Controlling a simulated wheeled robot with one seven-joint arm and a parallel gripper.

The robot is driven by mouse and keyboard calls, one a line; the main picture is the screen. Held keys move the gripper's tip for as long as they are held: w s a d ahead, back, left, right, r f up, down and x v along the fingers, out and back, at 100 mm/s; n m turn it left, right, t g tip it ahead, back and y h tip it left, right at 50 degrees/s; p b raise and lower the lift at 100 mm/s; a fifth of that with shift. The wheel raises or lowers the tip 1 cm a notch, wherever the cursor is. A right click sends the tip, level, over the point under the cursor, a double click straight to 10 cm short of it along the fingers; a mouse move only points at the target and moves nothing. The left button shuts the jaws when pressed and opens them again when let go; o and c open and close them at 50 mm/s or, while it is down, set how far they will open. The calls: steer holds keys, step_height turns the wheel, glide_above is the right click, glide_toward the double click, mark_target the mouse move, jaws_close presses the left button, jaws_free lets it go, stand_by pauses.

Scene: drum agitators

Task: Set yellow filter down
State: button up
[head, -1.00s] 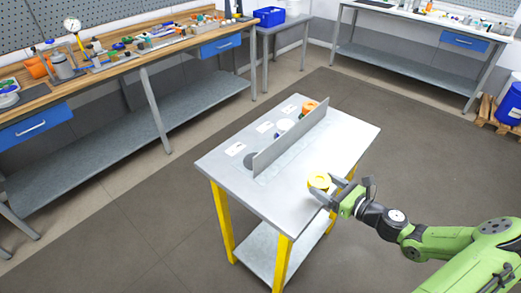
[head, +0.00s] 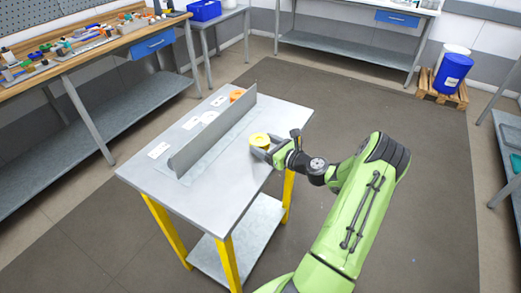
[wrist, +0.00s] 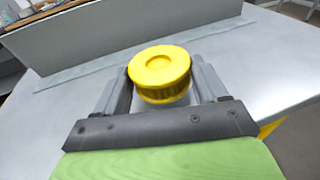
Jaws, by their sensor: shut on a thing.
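The yellow filter (head: 260,139) is a short round cylinder with a ribbed side, upright at the right part of the grey table (head: 153,181). It also shows in the wrist view (wrist: 160,70), between the two grey fingers. My gripper (head: 262,147) is shut on the filter from the near right side; it also shows in the wrist view (wrist: 160,90). The filter is at or just above the tabletop; I cannot tell whether its base touches it.
An upright grey divider (head: 215,133) runs along the table. Behind it are an orange part (head: 237,95), a white part (head: 209,117) and white labels (head: 158,150). The tabletop between divider and filter is clear. Workbenches (head: 110,62) line the walls.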

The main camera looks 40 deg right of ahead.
steer(key=shift+f, duration=0.95)
steer(key=shift+f, duration=0.15)
steer(key=o, duration=1)
steer(key=shift+o, duration=0.2)
